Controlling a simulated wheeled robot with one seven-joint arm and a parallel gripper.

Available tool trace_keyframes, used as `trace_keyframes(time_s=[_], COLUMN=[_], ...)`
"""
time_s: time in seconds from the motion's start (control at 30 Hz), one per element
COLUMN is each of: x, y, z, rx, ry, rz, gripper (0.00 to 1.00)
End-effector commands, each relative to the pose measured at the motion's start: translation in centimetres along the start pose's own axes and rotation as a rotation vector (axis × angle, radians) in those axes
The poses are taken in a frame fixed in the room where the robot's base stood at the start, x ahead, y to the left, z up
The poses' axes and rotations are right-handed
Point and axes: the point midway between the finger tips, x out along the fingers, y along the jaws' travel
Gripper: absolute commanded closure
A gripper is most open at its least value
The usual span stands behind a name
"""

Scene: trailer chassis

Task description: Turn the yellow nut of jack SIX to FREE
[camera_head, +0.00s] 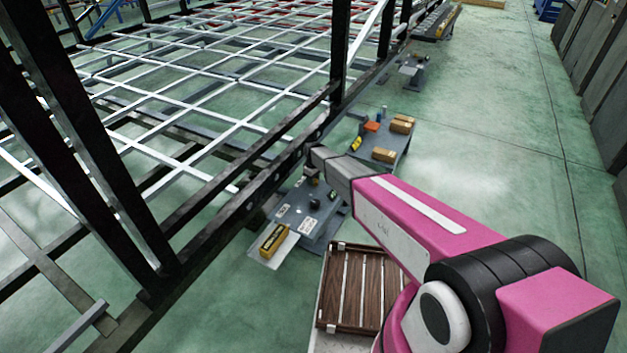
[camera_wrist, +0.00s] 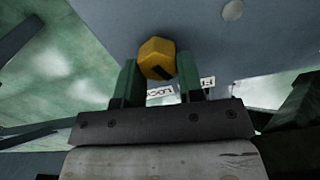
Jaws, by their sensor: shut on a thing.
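The yellow nut (camera_wrist: 156,55) shows in the wrist view, a faceted block with a dark mark on its lower face, in front of a blue-grey plate (camera_wrist: 245,40). My gripper (camera_wrist: 158,72) has its two green fingers on either side of the nut and is shut on it. A white label reading LOCK (camera_wrist: 164,92) shows between the fingers, partly covered. Another label (camera_wrist: 208,82) starting with F sits by the right finger, mostly hidden. In the head view my arm reaches to the chassis rail, and the nut and the jack's number cannot be made out.
The black chassis frame (camera_head: 205,225) with a white grid fills the left of the head view. A grey stand (camera_head: 325,222) with small parts and a yellow box (camera_head: 273,239) is below my arm's end. A second table (camera_head: 398,135) holds boxes. Open green floor lies right.

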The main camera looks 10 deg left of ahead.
Motion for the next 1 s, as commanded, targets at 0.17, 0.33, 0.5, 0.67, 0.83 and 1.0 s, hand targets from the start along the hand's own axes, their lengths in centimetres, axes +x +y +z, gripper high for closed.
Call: trace_keyframes(time_s=[0.17,0.33,0.5,0.67,0.83,1.0], x=[-0.03,-0.03,-0.02,-0.02,-0.02,-0.02], y=[-0.14,-0.24,-0.3,-0.34,-0.35,-0.36], z=[0.04,0.06,0.09,0.1,0.11,0.11], rx=[-0.153,-0.272,-0.357,-0.406,-0.429,-0.435], ry=[-0.001,-0.001,-0.001,0.0,0.0,0.0], rz=[0.0,0.0,0.0,0.001,0.001,0.001], gripper=[0.89,0.89,0.89,0.89,0.89,0.89])
